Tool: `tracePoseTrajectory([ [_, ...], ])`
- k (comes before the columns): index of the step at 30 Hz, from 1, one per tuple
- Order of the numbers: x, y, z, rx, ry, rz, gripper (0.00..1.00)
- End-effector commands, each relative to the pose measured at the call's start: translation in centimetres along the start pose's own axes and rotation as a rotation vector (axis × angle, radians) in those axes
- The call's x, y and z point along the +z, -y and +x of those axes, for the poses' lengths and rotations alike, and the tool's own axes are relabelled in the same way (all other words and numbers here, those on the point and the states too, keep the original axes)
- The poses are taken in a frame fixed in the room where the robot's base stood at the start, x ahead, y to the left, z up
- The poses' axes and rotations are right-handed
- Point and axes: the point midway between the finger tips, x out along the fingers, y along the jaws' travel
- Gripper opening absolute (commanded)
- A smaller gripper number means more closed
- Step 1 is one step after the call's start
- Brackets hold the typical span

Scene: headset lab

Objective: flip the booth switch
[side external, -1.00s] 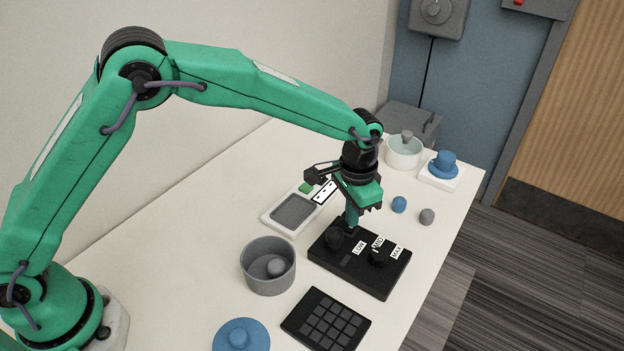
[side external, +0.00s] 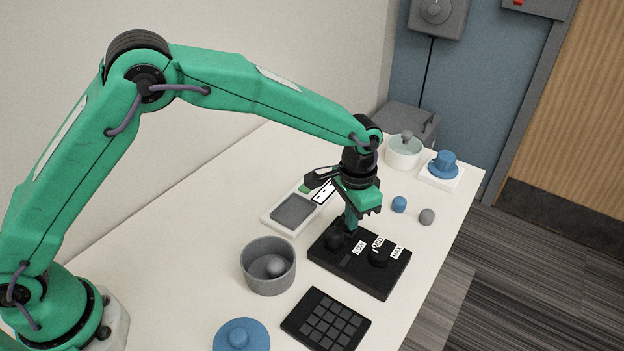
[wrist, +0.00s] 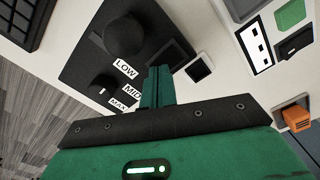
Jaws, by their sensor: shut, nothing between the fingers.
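A black control box (side external: 376,281) lies on the table, with a large dark dome knob (side external: 335,239), a smaller knob (side external: 378,257) and LOW, MID and MAX labels. In the wrist view, a dark rectangular piece (wrist: 172,55) sits on the box near its edge. I cannot tell which part is the booth switch; no label names it. My gripper (side external: 351,229) is shut and empty, pointing down over the box's far edge, close beside the dome knob. Its closed green fingers (wrist: 156,86) show in the wrist view. Contact cannot be made out.
A black keypad (side external: 326,319) lies in front. Blue (side external: 399,204) and grey (side external: 427,217) balls lie behind right. An orange block (wrist: 296,116) shows in the wrist view.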

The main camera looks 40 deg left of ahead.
Motion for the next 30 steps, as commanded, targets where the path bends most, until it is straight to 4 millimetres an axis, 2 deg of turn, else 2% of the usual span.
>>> tracePoseTrajectory([
  [18,0.0,0.0,0.5,0.000,0.000,0.000,0.00],
  [30,0.0,0.0,-1.5,0.000,-0.002,0.000,0.00],
])
